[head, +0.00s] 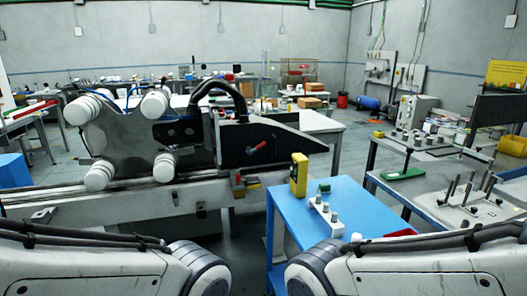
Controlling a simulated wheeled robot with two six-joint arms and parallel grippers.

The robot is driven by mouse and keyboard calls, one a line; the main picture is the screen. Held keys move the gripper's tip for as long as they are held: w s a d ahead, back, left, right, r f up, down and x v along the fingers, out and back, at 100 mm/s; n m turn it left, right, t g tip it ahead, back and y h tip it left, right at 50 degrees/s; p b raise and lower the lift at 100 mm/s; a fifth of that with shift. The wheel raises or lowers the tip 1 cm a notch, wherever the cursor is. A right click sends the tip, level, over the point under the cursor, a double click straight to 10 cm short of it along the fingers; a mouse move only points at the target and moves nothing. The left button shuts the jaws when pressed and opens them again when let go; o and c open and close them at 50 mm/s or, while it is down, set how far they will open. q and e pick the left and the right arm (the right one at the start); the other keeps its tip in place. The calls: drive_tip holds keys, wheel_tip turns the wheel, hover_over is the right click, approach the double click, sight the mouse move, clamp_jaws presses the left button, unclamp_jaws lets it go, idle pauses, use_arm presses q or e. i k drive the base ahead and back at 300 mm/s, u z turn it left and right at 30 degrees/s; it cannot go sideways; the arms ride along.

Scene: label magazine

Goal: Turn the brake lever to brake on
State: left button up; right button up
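A small red-handled lever (258,149) sits on the dark side panel of a machine (285,141) with white rollers. It is most likely the brake lever. Its red grip slants up to the right from a dark pivot. The markings by it are too small to read, so I cannot tell which setting it points to. My two arms come in along the bottom left and bottom right, well apart from the lever. Neither gripper shows in the head view.
White rollers (102,175) stand out on the machine's left. A blue table (290,215) at front right holds a yellow device (299,175) and a white block with grey pegs (325,217). A grey bench (440,195) with upright rods stands farther right.

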sight(258, 148)
drive_tip(key=u, duration=0.5)
drive_tip(key=i, duration=0.85)
drive_tip(key=u, duration=0.3)
drive_tip(key=i, duration=1.3)
drive_tip(key=z, duration=0.7)
drive_tip(key=i, duration=0.65)
drive_tip(key=z, duration=0.25)
